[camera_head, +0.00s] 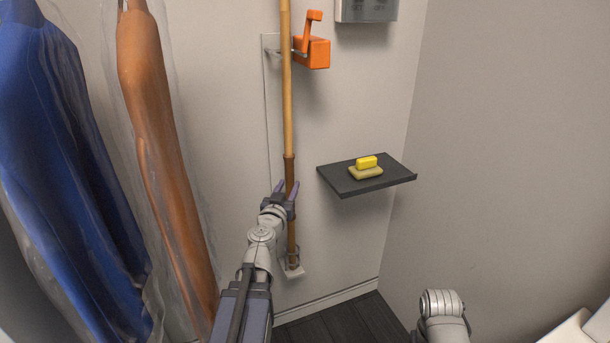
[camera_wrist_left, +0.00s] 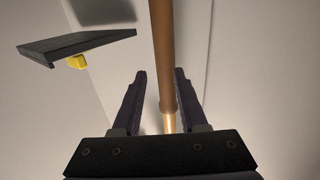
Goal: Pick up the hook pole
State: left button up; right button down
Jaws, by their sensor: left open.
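The hook pole (camera_head: 288,95) is a long wooden pole standing upright against the back wall, with a darker brown section lower down. Its top runs out of the head view, and its foot rests in a small wall holder (camera_head: 292,271). My left gripper (camera_head: 287,187) is at the brown section of the pole. In the left wrist view, the pole (camera_wrist_left: 163,55) runs between the two open fingers of the left gripper (camera_wrist_left: 160,90), with a gap visible on the left side. My right gripper is out of view.
Blue (camera_head: 65,150) and orange-brown (camera_head: 160,130) garments in clear covers hang at left. An orange box with a lever (camera_head: 313,52) sits beside the pole, below a grey panel (camera_head: 366,8). A dark shelf (camera_head: 340,186) holding a yellow block (camera_head: 366,162) juts out right of the pole.

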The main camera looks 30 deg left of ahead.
aim_at(292, 172)
pick_arm(q)
jog(key=shift+a, duration=0.35)
jog(key=shift+x, duration=4)
jog(key=shift+s+r, duration=0.1)
jog(key=shift+r, duration=0.05)
jog(key=shift+c, duration=0.3)
grip_shut()
